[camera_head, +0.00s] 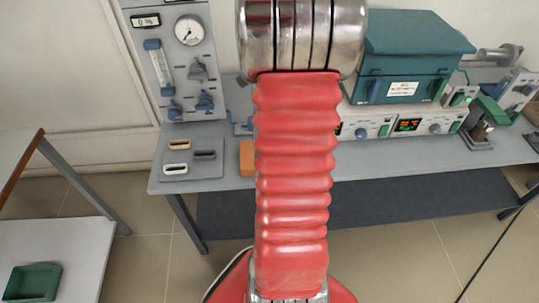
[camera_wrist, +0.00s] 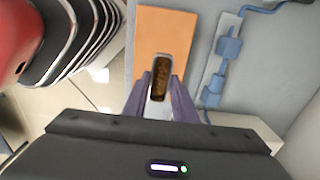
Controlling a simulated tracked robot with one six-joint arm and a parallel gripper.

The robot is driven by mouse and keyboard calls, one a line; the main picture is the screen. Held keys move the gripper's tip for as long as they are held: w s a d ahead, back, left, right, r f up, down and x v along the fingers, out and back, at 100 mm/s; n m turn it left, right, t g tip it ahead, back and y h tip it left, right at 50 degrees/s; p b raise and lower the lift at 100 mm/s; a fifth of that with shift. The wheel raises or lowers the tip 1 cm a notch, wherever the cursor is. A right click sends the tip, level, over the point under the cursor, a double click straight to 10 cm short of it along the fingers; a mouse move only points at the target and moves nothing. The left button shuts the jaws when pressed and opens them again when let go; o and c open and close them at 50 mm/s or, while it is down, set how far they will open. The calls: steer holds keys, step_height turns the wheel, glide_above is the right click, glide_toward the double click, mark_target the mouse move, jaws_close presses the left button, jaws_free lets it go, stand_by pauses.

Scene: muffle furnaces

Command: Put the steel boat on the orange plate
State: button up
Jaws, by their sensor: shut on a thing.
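In the wrist view my gripper (camera_wrist: 161,92) is shut on the steel boat (camera_wrist: 159,97), a narrow silvery trough with brown contents. Its two purple-grey fingers press the boat from both sides. The orange plate (camera_wrist: 165,27) lies beyond the boat, and the boat's far end overlaps the plate in the picture. I cannot tell whether the boat touches the plate or hangs above it. In the head view only the left part of the orange plate (camera_head: 246,158) shows on the bench; my red arm hides the rest, the gripper and the held boat.
A grey tray (camera_head: 168,157) on the bench left of the plate holds tan, dark grey and white boats. A gauge panel (camera_head: 187,75) stands behind it. A teal furnace (camera_head: 412,50) and control units stand to the right. Blue tubing fittings (camera_wrist: 228,48) lie right of the plate.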

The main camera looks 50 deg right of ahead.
steer(key=shift+f, duration=3.15)
steer(key=shift+f, duration=1.85)
steer(key=shift+f, duration=0.1)
steer(key=o, duration=1)
steer(key=shift+o, duration=0.2)
step_height(320, 180, up, 12)
steer(key=shift+r, duration=0.1)
